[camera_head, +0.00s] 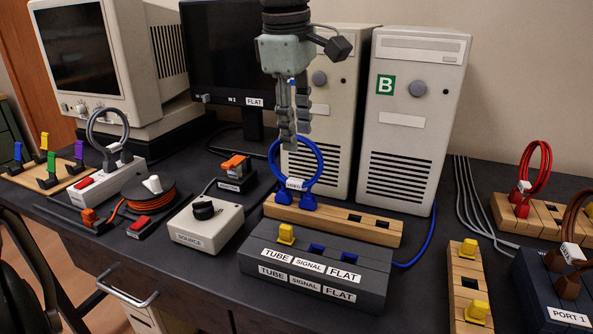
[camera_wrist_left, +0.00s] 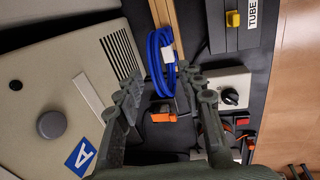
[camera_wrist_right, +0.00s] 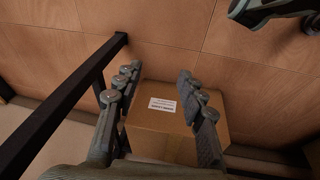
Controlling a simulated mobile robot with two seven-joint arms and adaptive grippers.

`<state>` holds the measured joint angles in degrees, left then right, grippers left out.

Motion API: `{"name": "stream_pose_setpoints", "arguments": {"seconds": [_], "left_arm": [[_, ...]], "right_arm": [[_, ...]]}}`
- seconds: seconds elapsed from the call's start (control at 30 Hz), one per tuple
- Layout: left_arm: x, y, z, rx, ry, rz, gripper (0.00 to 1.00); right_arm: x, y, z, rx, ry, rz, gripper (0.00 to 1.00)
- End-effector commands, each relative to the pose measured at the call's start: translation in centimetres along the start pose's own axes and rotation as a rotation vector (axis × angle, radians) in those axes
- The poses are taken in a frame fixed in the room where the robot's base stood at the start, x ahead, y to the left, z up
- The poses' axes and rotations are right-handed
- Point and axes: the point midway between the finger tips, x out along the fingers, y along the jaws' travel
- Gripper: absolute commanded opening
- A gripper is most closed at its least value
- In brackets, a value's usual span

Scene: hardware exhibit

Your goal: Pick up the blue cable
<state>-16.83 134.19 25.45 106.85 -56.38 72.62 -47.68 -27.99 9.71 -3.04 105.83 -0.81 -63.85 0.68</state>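The blue cable (camera_head: 319,165) is a coiled loop with blue plugs and a white tag, standing upright in a wooden slotted block (camera_head: 345,226). My left gripper (camera_head: 291,142) points down just above the loop's upper left part in the head view. In the left wrist view the blue cable (camera_wrist_left: 153,62) lies just beyond the fingertips, roughly in line with the gap of my left gripper (camera_wrist_left: 158,75), which is open and empty. Contact with the cable cannot be told. My right gripper (camera_wrist_right: 158,75) is open and empty, away from the table; the head view does not show it.
Two computer towers (camera_head: 412,120) stand close behind the cable. In front are a dark socket block (camera_head: 318,300) with a yellow plug and a SOURCE box (camera_head: 205,228). Red (camera_head: 536,165) and brown cables stand at right. My right gripper faces a cardboard box (camera_wrist_right: 160,122).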

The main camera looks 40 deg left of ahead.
Motion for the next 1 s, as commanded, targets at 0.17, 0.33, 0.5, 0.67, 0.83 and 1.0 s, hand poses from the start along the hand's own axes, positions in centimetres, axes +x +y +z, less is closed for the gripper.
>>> {"name": "stream_pose_setpoints", "arguments": {"seconds": [0.17, 0.33, 0.5, 0.67, 0.83, 1.0], "left_arm": [[2.4, 0.1, -0.1, 0.000, -0.001, -0.002, 0.38], [3.0, 0.2, -0.1, -0.001, -0.001, 0.001, 0.38], [2.9, 0.2, -0.1, -0.001, -0.001, 0.001, 0.33], [2.9, 0.2, -0.1, -0.001, -0.001, 0.001, 0.13], [2.9, 0.2, -0.1, -0.001, -0.002, 0.001, 0.00], [2.9, 0.2, -0.1, -0.001, -0.002, 0.001, 0.00]], "right_arm": [[0.9, 0.0, 0.0, 0.002, -0.001, -0.002, 0.40], [0.9, 0.1, -0.8, 0.003, 0.011, -0.001, 0.40], [0.8, 0.1, -1.0, 0.003, 0.014, -0.001, 0.40], [0.7, 0.0, -0.9, 0.003, 0.014, -0.002, 0.40], [0.6, 0.0, -0.7, 0.002, 0.011, -0.002, 0.40], [0.7, -0.1, -0.5, 0.002, 0.008, -0.003, 0.40]]}}
